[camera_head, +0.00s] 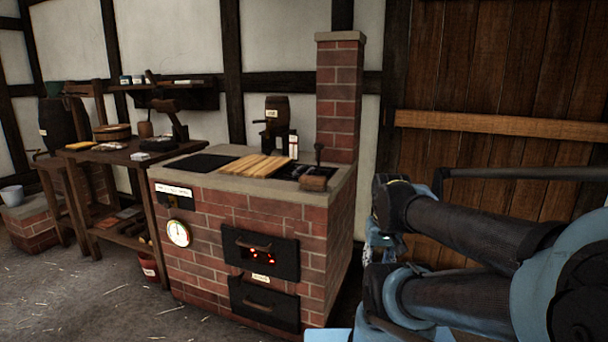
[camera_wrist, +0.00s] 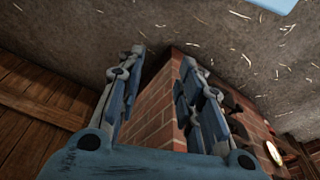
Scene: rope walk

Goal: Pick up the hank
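I cannot pick out a hank with certainty in either view. A small yellow-tan item (camera_head: 80,145) lies on the left of the wooden workbench (camera_head: 112,157), too small to identify. My gripper (camera_wrist: 163,60) is open in the wrist view, its two fingers apart with nothing between them. In the head view my gripper (camera_head: 380,240) is mostly hidden by my arm, right of the brick stove (camera_head: 215,220) and well away from the workbench.
The stove top holds a wooden board (camera_head: 255,165) and a dark mallet-like tool (camera_head: 313,180). A small barrel (camera_head: 277,115) stands behind. A red bucket (camera_head: 149,267) sits beneath the workbench. A wooden door (camera_head: 490,80) is behind my arm. The floor (camera_head: 90,300) in front is clear apart from straw.

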